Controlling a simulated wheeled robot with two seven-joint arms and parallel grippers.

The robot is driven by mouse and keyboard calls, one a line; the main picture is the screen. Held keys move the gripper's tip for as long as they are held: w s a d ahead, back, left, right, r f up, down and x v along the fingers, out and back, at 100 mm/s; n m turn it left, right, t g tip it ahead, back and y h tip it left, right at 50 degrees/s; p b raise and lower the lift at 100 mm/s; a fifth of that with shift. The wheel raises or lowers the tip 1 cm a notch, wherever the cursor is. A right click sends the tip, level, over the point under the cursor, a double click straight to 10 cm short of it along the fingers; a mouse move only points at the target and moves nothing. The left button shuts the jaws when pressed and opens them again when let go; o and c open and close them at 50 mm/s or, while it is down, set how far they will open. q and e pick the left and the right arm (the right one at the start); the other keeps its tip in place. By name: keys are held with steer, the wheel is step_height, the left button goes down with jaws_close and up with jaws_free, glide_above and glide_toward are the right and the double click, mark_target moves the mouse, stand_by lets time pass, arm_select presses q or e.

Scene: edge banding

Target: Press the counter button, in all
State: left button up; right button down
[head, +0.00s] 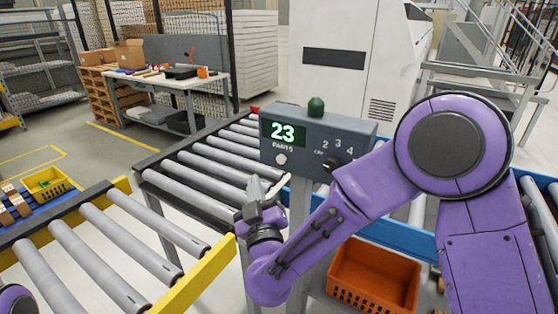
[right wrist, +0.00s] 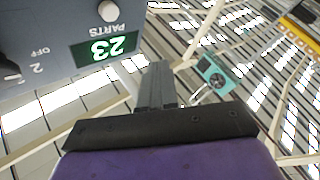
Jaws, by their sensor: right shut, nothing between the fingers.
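The counter box (head: 315,140) is a grey panel on a post, with a lit green display (head: 283,132) reading 23 above the word PARTS. Its round white button (head: 280,159) sits just under that word. A dark knob (head: 332,164) with numbers is to the right, and a green dome (head: 316,106) is on top. My right gripper (head: 257,187) is shut and empty, below and slightly left of the button, apart from it. The right wrist view shows the shut fingers (right wrist: 157,85), the button (right wrist: 108,11) and the display (right wrist: 104,48) upside down. My left gripper is not in view.
Roller conveyors (head: 205,177) run behind and left of the post. A yellow rail (head: 198,275) edges the near conveyor. An orange crate (head: 373,277) is below the box. A yellow basket (head: 42,184) and a workbench (head: 165,82) are farther left.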

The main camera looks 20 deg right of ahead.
mark_target(281, 159)
steer(key=w+d+p, duration=0.1)
steer(key=w+d, duration=0.3)
steer(key=d, duration=0.2)
steer(key=shift+w, duration=0.4)
steer(key=shift+d, duration=0.15)
stand_by(1.5)
steer(key=shift+w+d, duration=0.3)
steer(key=shift+w+d, duration=0.25)
steer(key=shift+d, duration=0.15)
stand_by(0.9)
steer(key=shift+s+a, duration=0.55)
steer(key=shift+a, duration=0.2)
